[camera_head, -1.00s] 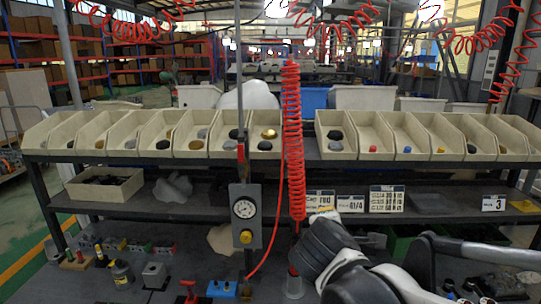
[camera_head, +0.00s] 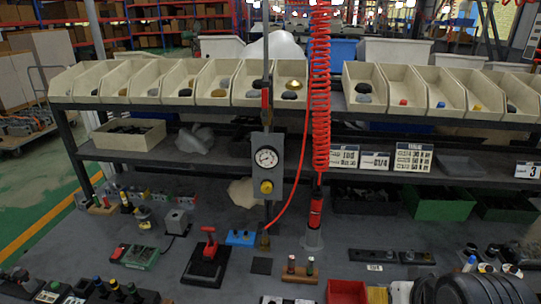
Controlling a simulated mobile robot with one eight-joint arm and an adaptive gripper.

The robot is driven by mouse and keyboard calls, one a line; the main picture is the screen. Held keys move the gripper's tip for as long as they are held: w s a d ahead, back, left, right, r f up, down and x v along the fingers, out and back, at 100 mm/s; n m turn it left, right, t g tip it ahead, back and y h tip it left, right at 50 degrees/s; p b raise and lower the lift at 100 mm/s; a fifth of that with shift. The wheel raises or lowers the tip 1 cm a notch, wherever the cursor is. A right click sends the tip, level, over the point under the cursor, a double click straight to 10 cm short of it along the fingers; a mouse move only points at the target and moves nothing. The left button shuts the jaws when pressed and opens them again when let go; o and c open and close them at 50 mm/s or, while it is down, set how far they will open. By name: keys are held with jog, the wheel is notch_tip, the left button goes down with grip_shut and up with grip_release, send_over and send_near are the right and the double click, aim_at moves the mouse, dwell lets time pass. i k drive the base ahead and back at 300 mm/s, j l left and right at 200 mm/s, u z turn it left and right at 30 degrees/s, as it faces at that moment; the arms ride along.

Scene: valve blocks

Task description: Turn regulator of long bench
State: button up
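The regulator is a grey box (camera_head: 266,165) with a round white-faced gauge (camera_head: 266,157) and a yellow knob (camera_head: 266,187) below it. It is mounted on an upright pole at the middle of the long bench (camera_head: 340,240), in front of the shelves. A red hose hangs beside it and curves down to the bench. The front of the regulator is unobstructed. My gripper's fingers are not seen; only a dark rounded shape, perhaps part of my arm, shows at the bottom right edge, far from the regulator.
A red coiled hose (camera_head: 320,90) hangs just right of the regulator. A row of cream bins (camera_head: 205,85) lines the upper shelf. A red-handled valve block (camera_head: 206,260), a blue block (camera_head: 241,237) and a red box (camera_head: 346,291) stand on the bench.

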aim_at(266, 188)
jog(key=j+u, duration=0.25)
jog(key=j, duration=0.5)
jog(key=i+j+u, duration=0.2)
jog(key=j, duration=0.55)
jog(key=k, duration=0.05)
